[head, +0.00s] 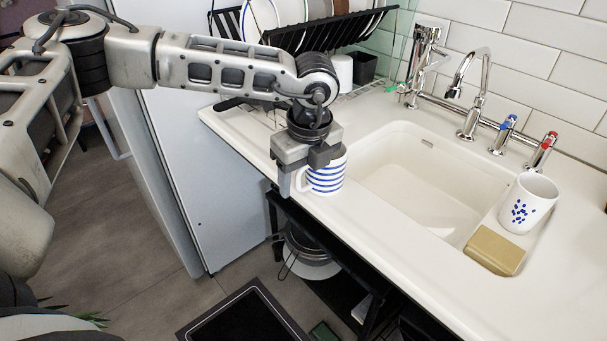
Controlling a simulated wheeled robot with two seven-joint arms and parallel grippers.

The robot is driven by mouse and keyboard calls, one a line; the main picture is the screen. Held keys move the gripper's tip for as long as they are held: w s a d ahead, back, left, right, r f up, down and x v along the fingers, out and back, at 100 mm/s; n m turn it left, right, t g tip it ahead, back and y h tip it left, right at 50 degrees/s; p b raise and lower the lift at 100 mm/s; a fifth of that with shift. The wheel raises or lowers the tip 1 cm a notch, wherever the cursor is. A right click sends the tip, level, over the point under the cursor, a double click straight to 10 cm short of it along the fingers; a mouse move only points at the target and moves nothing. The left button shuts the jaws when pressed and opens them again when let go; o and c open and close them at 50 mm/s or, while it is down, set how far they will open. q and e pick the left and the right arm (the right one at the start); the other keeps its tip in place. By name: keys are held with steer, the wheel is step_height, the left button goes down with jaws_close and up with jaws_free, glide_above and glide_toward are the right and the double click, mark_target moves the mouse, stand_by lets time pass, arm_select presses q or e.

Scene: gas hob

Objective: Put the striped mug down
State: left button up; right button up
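The striped mug (327,180), white with blue bands, is upright at the front edge of the white counter, left of the sink. Its handle is on its left side. My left gripper (303,177) points down at the mug and hides most of its rim. One finger shows left of the handle, and the other part of the gripper overlaps the mug's top. I cannot tell whether the fingers press on the mug, or whether its base touches the counter. My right gripper is not in view.
The sink (420,185) opens just right of the striped mug. A blue-spotted white mug (528,203) and a tan sponge-like block (494,251) are at its right. Taps (470,90) and a black dish rack (325,33) stand behind. Bare counter (365,235) lies in front of the sink.

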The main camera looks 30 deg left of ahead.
arm_select(q)
steer(key=shift+r+p, duration=0.3)
steer(key=shift+r, duration=0.05)
step_height(320, 180, up, 12)
steer(key=d, duration=0.1)
steer(key=shift+s+d+f, duration=0.2)
steer(key=shift+s, duration=0.15)
